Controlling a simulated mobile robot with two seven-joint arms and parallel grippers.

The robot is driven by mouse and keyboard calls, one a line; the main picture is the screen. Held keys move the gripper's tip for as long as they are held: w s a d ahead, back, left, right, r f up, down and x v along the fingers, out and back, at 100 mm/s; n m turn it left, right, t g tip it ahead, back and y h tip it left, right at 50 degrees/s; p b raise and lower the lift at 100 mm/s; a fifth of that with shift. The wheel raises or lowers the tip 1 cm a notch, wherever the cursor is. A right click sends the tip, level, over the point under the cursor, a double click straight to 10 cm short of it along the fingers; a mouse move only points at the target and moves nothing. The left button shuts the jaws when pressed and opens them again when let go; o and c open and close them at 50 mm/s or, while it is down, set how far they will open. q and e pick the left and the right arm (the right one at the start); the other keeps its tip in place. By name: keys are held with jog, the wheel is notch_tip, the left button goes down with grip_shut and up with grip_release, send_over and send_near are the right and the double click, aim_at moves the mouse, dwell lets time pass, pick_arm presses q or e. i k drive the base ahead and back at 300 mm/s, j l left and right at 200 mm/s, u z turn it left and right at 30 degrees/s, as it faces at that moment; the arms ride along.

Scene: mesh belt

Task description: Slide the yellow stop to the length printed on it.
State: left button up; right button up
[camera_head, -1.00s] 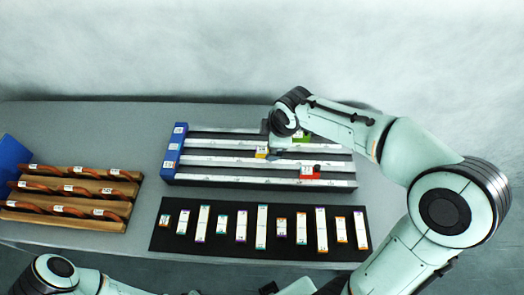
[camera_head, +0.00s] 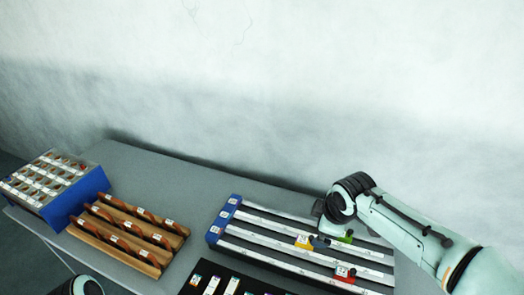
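The yellow stop (camera_head: 303,241) sits partway along a pale rail of the measuring rack (camera_head: 262,235), to the right of the rack's blue end block (camera_head: 224,219). It bears a white label too small to read. My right gripper (camera_head: 320,240) is low over the rack, just right of the yellow stop. The arm's wrist hides most of its fingers, so I cannot tell whether they are open or touch the stop. A green stop (camera_head: 346,238) and a red stop (camera_head: 344,273) sit on other rails. Only part of my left arm shows at the bottom left; its gripper is out of view.
A wooden rack with brown curved pieces (camera_head: 125,235) stands left of the rails. A blue box with several small labelled items (camera_head: 75,205) is at the far left. A black mat (camera_head: 200,291) with labelled strips lies in front, partly cut off. Grey table behind is clear.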

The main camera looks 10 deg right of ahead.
aim_at(301, 241)
jog(key=k, duration=1)
